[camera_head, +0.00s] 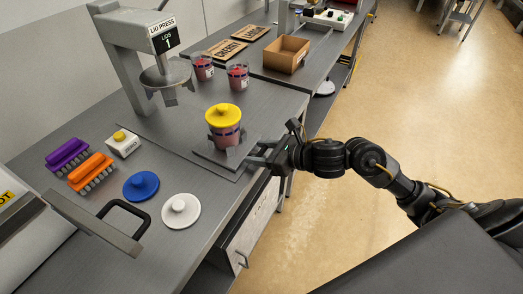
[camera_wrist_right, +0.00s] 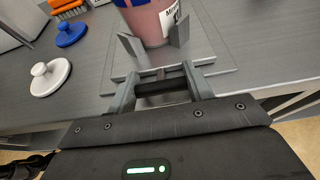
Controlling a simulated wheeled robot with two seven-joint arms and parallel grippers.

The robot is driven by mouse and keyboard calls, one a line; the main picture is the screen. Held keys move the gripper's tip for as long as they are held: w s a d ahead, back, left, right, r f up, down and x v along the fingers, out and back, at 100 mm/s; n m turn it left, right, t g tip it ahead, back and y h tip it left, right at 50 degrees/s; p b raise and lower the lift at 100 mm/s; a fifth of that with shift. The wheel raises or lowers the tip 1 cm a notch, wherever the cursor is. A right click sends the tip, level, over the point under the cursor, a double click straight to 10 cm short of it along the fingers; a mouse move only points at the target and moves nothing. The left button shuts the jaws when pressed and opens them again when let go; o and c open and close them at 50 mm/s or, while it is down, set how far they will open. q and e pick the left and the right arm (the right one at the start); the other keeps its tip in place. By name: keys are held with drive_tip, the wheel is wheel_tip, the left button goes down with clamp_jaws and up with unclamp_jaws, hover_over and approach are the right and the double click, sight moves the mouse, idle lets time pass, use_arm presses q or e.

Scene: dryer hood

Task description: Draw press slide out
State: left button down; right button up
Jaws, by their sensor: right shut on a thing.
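The press slide (camera_head: 212,156) is a grey plate with upright metal brackets on the bench, outside the lid press (camera_head: 165,72) and towards the bench's front edge. A jar of pink contents (camera_head: 228,138) with a yellow lid (camera_head: 223,115) stands upright between the brackets. My right gripper (camera_head: 264,156) is at the slide's front end by the bench edge. In the right wrist view its fingers (camera_wrist_right: 163,88) are closed around the slide's handle bar, with the jar (camera_wrist_right: 152,22) just beyond. The jar's top is cut off there. My left gripper is not in view.
A blue lid (camera_head: 141,185), a white lid (camera_head: 180,210), a button box (camera_head: 123,144) and purple and orange brushes (camera_head: 90,171) lie left of the slide. Two jars (camera_head: 238,75) and a cardboard box (camera_head: 287,54) stand behind.

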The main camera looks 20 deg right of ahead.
drive_tip(key=o, duration=1.4)
drive_tip(key=shift+s+d, duration=0.2)
drive_tip(key=shift+s, duration=0.1)
drive_tip(key=shift+w, duration=0.1)
drive_tip(key=shift+a, duration=0.1)
drive_tip(key=shift+p+v, duration=0.35)
drive_tip(key=shift+v, duration=5.1)
